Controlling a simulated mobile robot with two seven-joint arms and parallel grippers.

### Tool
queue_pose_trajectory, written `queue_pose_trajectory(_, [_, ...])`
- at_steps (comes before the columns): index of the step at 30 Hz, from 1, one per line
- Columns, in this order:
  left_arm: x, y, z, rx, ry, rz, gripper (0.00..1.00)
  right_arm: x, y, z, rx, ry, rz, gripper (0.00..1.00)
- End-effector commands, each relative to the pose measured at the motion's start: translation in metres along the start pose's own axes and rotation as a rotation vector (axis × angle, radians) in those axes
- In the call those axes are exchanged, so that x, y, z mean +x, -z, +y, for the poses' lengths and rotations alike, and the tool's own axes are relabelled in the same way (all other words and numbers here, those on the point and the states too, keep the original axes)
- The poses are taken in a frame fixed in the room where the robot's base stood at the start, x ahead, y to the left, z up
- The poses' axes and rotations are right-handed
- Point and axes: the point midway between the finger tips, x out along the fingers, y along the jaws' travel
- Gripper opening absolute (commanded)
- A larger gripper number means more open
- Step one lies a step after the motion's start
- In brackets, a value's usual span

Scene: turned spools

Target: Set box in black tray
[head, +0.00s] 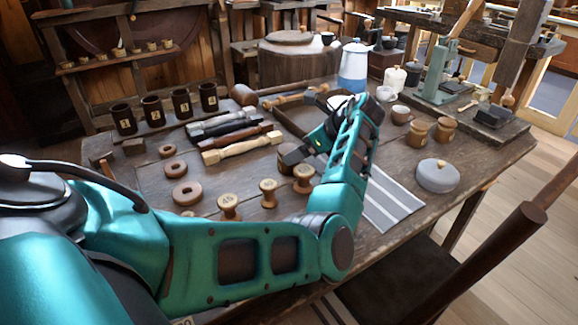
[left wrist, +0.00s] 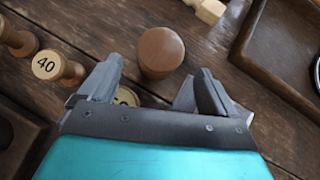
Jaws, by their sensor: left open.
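My left gripper (head: 297,153) is open over the table, with its fingers pointing down and left in the head view. In the left wrist view the open jaws (left wrist: 158,78) have a round brown wooden piece (left wrist: 161,50), which may be the box, just beyond and between the fingertips, not gripped. It is mostly hidden by the gripper in the head view. A dark tray (head: 287,122) lies behind the gripper; its raised rim shows at the right of the left wrist view (left wrist: 247,62). My right gripper is not in view.
Several spools (head: 229,206) stand left of the gripper; one is labelled 40 (left wrist: 46,64). Wooden rings (head: 187,193), turned spindles (head: 242,150) and numbered cups (head: 124,118) lie farther left. A grey striped mat (head: 393,204) and a grey lidded pot (head: 437,176) are to the right.

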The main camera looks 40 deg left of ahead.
Motion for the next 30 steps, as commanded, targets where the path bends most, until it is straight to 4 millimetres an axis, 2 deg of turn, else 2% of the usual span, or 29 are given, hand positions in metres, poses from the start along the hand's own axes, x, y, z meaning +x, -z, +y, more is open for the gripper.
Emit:
queue_pose_trajectory(1, [0.008, 0.001, 0.0, 0.0, -0.001, 0.0, 0.91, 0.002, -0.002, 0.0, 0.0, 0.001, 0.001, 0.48])
queue_pose_trajectory(8, [0.025, -0.002, 0.0, -0.001, 0.0, -0.001, 0.91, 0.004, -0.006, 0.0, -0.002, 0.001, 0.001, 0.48])
queue_pose_trajectory(17, [0.066, -0.011, 0.001, 0.001, 0.0, -0.002, 0.91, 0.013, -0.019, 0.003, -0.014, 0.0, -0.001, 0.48])
queue_pose_trajectory(26, [0.07, -0.012, 0.001, 0.001, 0.002, -0.002, 0.91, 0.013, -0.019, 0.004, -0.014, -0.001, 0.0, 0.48])
queue_pose_trajectory(30, [0.07, -0.012, 0.001, 0.001, 0.002, -0.002, 0.79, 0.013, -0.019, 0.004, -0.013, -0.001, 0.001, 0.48])
